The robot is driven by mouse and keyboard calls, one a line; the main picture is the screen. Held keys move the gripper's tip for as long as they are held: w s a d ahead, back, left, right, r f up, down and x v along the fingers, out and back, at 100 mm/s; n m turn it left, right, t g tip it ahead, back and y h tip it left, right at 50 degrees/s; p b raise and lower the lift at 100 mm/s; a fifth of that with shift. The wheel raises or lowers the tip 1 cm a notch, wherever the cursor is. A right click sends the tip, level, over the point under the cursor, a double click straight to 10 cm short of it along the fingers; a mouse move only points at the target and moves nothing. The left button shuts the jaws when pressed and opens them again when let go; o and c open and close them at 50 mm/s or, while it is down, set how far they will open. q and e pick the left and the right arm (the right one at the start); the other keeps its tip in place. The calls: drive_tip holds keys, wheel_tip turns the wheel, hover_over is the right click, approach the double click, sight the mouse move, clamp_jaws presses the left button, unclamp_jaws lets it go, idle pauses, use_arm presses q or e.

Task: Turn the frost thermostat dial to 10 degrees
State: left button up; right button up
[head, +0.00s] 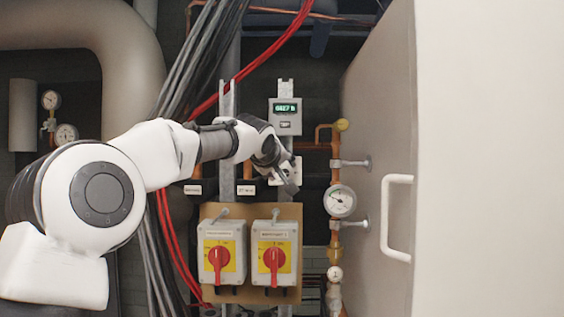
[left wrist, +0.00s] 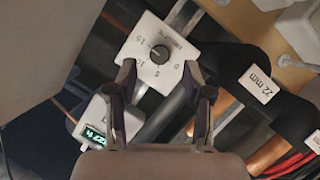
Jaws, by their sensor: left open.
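The frost thermostat is a white box with a black round dial (left wrist: 159,53) and printed numbers around it, in the upper middle of the left wrist view. A small light mark shows on the dial, but I cannot tell exactly which number it points to. In the head view the thermostat box (head: 291,164) is partly hidden behind my left gripper (head: 287,178). In the left wrist view my left gripper (left wrist: 160,70) is open and empty. Its fingertips are apart, pointing at the box, one to each side just below the dial. My right gripper is in neither view.
A grey box with a green display (head: 285,108) is above the thermostat. Two isolators with red handles (head: 218,257) (head: 274,259) are below it. A gauge (head: 340,201) on copper pipe and a large cabinet with a white handle (head: 397,217) are to the right.

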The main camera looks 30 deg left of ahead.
sight(285, 173)
use_arm(q)
drive_tip(key=x, duration=0.3)
drive_tip(key=shift+w+f, duration=0.2)
drive_tip(key=shift+f, duration=0.05)
drive_tip(key=shift+s+r, duration=0.1)
drive_tip(key=shift+s, duration=0.05)
drive_tip(key=shift+s+d+r, duration=0.1)
drive_tip(key=shift+s, duration=0.15)
drive_tip(key=shift+c, duration=1.4)
drive_tip(key=shift+s+r, duration=0.1)
drive_tip(key=shift+s, duration=0.05)
clamp_jaws()
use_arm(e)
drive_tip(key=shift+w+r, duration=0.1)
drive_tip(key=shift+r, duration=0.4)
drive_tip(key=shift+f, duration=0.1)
